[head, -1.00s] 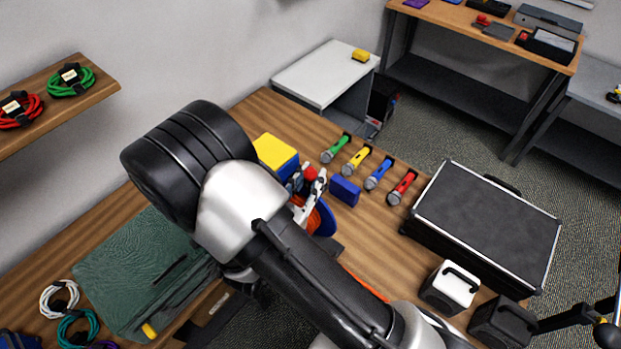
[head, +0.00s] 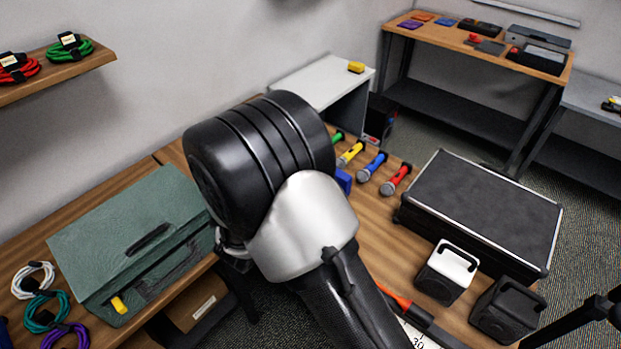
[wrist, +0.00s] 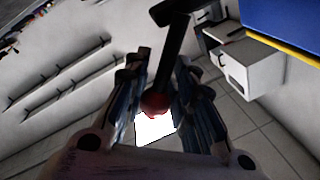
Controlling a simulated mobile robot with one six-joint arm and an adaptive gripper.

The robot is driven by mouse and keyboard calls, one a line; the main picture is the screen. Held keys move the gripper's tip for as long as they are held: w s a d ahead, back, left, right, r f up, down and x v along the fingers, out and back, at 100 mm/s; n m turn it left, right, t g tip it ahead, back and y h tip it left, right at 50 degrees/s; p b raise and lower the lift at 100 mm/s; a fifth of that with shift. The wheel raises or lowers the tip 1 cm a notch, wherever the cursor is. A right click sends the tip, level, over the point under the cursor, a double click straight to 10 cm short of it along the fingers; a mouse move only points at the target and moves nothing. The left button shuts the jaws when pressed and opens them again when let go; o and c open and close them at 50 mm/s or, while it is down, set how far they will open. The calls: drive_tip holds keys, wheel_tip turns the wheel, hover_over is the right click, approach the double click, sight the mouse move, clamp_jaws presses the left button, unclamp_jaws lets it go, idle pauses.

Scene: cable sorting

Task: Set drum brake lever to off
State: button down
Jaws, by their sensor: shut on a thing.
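In the wrist view, a black lever (wrist: 172,50) runs down from the top between my two fingers. A dark red ball knob (wrist: 155,103) is at its lower end. My gripper (wrist: 160,84) is shut on this lever, with one finger on each side of it. A smaller red spot shows by the lever's upper end. In the head view my black and silver wrist hides my gripper, the drum and the lever, so the lever's on or off position cannot be told.
A blue surface with a yellow edge (wrist: 285,25) is close at upper right in the wrist view. In the head view, a green case (head: 130,245) is left of my arm. Several microphones (head: 370,166), a black flight case (head: 485,210) and a white speaker (head: 446,272) are to its right.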

drive_tip(key=shift+s+d+f+m+h+b, duration=0.2)
drive_tip(key=shift+f+m+b, duration=0.1)
drive_tip(key=shift+m+b, duration=0.7)
drive_tip(key=shift+s+d+f+m+h+b, duration=0.1)
drive_tip(key=shift+f+m+h+b, duration=0.15)
drive_tip(key=shift+m+b, duration=0.7)
drive_tip(key=shift+s+d+f+m+h+b, duration=0.15)
drive_tip(key=shift+f+m+b, duration=0.3)
drive_tip(key=shift+b, duration=1)
drive_tip(key=c, duration=1.3)
unclamp_jaws()
drive_tip(key=shift+s+r, duration=0.1)
drive_tip(key=v, duration=1.2)
